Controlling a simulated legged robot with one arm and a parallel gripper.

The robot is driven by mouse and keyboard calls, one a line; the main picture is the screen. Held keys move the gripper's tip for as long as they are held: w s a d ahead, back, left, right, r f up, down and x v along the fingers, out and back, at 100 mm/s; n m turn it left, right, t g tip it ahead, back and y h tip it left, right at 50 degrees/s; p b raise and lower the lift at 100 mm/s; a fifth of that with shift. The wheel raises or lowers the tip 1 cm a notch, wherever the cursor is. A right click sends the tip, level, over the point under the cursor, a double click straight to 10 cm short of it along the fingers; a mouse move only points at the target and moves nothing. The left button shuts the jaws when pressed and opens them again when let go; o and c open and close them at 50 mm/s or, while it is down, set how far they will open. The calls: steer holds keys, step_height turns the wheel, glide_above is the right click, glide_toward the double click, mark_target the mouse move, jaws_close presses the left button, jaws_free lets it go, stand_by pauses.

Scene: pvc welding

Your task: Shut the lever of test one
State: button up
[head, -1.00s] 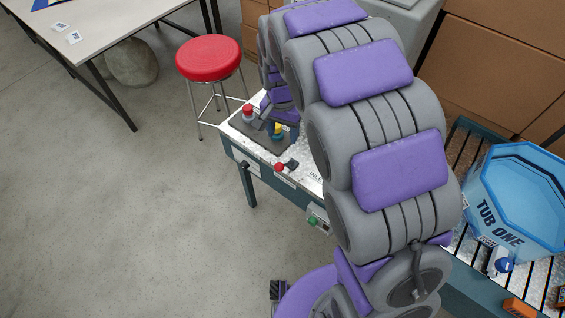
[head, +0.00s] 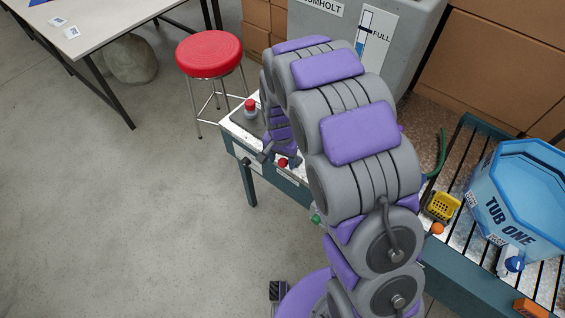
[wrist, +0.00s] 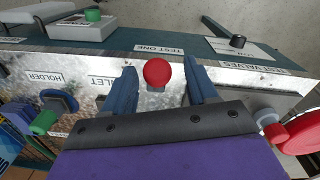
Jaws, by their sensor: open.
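The lever of test one shows as a red ball knob (wrist: 157,73) beside the TEST ONE label (wrist: 158,49) on the bench edge in the wrist view. The knob also shows small in the head view (head: 283,162). My gripper (wrist: 158,63) is open, with one blue finger on each side of the knob and visible gaps to both. In the head view my gripper is partly hidden by my arm at the bench's front edge.
A TEST VALVES plate (wrist: 274,66) lies right of the knob, with a red round part (wrist: 300,132) at the lower right. A blue and green fitting (wrist: 50,112) stands by the HOLDER label.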

steer(key=shift+a+f, duration=0.15)
steer(key=shift+f, duration=0.7)
steer(key=shift+d, duration=0.55)
steer(key=shift+a, duration=0.35)
steer(key=c, duration=0.6)
steer(key=shift+d, duration=0.1)
jaws_close()
